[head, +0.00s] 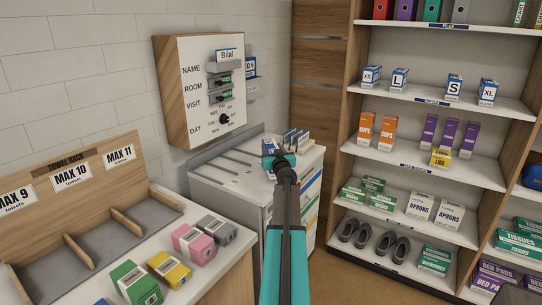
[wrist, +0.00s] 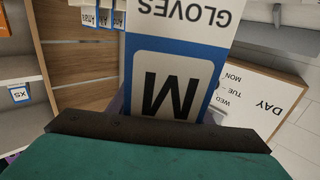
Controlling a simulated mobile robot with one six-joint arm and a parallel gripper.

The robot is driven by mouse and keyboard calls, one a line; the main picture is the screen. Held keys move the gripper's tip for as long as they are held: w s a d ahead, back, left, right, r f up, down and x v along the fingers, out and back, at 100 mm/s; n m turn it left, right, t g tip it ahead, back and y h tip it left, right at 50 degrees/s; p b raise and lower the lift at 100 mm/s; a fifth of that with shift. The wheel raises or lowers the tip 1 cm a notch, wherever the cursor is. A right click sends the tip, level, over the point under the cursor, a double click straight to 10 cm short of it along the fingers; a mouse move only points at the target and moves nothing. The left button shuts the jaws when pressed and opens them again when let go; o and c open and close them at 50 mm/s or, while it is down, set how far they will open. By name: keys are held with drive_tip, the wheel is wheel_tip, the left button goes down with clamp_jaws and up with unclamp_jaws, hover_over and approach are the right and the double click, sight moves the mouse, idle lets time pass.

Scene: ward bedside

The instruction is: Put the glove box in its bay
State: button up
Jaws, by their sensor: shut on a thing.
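My gripper (head: 284,162) is shut on the glove box (wrist: 176,58), a white and blue box marked "M" and "GLOVES", which shows upside down in the wrist view. In the head view the arm reaches over the white cabinet at the back, and the gripper hides most of the box. The gloves shelf (head: 430,97) at the right holds upright boxes marked XS (head: 371,76), L (head: 399,79), S (head: 454,89) and XL (head: 488,91). A wide empty gap lies between L and S.
Upright cards or packs stand in a holder on the white cabinet (head: 225,180), close behind my gripper. A wooden name board (head: 180,105) hangs on the wall to the left. Stocked shelves lie above and below the gloves shelf. A towel rack counter (head: 205,275) with several packs is at front left.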

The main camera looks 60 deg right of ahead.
drive_tip(key=shift+w+d, duration=0.25)
drive_tip(key=shift+w, duration=0.15)
drive_tip(key=shift+w+d+f, duration=0.1)
drive_tip(key=shift+w+f, duration=0.1)
drive_tip(key=shift+f, duration=0.05)
drive_tip(key=shift+f+p, duration=0.3)
drive_tip(key=shift+f, duration=1.25)
drive_tip(key=shift+f, duration=0.1)
drive_tip(key=o, duration=1.4)
drive_tip(key=shift+b+v, duration=0.6)
drive_tip(key=shift+v, duration=1.2)
drive_tip(key=shift+b+v, duration=1.25)
drive_tip(key=shift+v, duration=3.05)
